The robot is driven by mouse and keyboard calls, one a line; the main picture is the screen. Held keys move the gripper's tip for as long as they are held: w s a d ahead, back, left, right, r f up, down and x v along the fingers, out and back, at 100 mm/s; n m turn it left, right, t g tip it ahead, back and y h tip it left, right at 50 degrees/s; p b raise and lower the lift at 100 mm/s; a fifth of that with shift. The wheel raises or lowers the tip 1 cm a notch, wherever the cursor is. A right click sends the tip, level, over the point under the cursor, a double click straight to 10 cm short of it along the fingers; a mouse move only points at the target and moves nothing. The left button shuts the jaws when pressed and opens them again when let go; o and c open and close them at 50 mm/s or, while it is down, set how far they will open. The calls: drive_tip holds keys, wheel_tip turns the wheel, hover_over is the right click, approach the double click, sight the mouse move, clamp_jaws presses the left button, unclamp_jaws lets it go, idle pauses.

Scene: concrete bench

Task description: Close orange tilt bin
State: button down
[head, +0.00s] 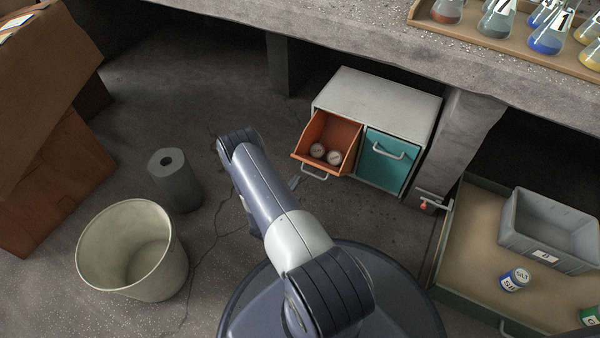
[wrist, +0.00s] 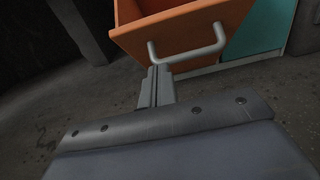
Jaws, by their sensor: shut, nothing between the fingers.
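The orange tilt bin (head: 327,144) is tipped open at the front of a low white cabinet under the bench. Two round, pale-faced gauges (head: 326,154) lie inside it. In the wrist view the bin's orange front (wrist: 178,32) leans outward, with a grey bar handle (wrist: 188,51) across it. In the wrist view my gripper (wrist: 159,72) is shut and empty. Its fingertips appear close to the handle's left end; I cannot tell whether they touch.
A shut teal bin (head: 388,160) sits beside the orange one in the cabinet (head: 376,95). A white bucket (head: 132,250), a grey roll (head: 176,182) and cardboard boxes (head: 60,190) stand left. An open drawer (head: 452,275) holding a grey crate (head: 548,231) is at right.

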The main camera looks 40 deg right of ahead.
drive_tip(key=d+r, duration=0.1)
drive_tip(key=w+d+r+b, duration=0.1)
drive_tip(key=d, duration=0.1)
drive_tip(key=shift+w+d+r, duration=0.2)
drive_tip(key=shift+d+r, duration=0.1)
drive_tip(key=shift+r, duration=0.1)
